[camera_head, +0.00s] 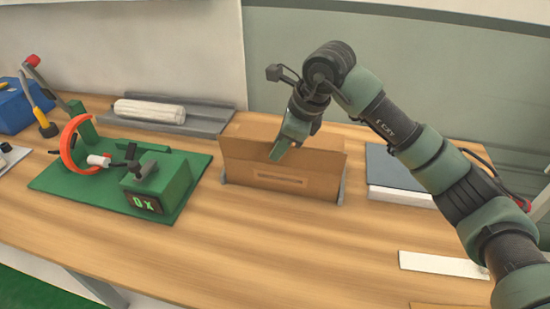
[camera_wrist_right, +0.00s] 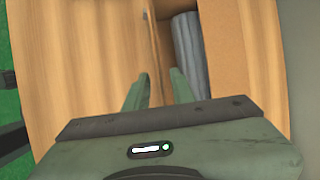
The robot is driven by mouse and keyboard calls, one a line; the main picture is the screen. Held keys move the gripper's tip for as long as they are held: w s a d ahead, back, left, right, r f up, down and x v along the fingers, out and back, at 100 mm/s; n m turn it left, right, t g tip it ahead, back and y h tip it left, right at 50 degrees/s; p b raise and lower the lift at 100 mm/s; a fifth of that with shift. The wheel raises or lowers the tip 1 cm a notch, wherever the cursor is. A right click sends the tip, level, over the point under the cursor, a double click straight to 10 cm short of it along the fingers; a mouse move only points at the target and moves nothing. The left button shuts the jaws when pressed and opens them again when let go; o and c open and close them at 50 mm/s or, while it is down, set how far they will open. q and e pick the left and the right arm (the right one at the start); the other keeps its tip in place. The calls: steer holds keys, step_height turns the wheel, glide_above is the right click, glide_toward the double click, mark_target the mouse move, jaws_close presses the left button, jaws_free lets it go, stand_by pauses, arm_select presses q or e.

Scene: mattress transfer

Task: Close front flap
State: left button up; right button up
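The open cardboard box (camera_head: 245,181) stands on the wooden table between two small grey brackets. Its brown front flap (camera_head: 322,162) appears to stand upright above the front face. In the right wrist view the flap's edge (camera_wrist_right: 158,45) runs between my finger tips, and a grey ribbed roll (camera_wrist_right: 187,45) lies inside the box. My right gripper (camera_head: 279,152) is open and points down at the flap's top edge, with one finger on each side of it. Whether a finger touches the flap I cannot tell. My left gripper is not in view.
A green board (camera_head: 65,182) with an orange ring and a display box lies left of the cardboard box. A grey tray (camera_head: 205,124) with a white roll stands behind it. A grey-white box (camera_head: 395,178) is on the right. The table front is mostly clear.

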mark_target(268, 163)
steer(key=shift+b+x, duration=0.4)
steer(key=shift+x, duration=1.1)
jaws_close()
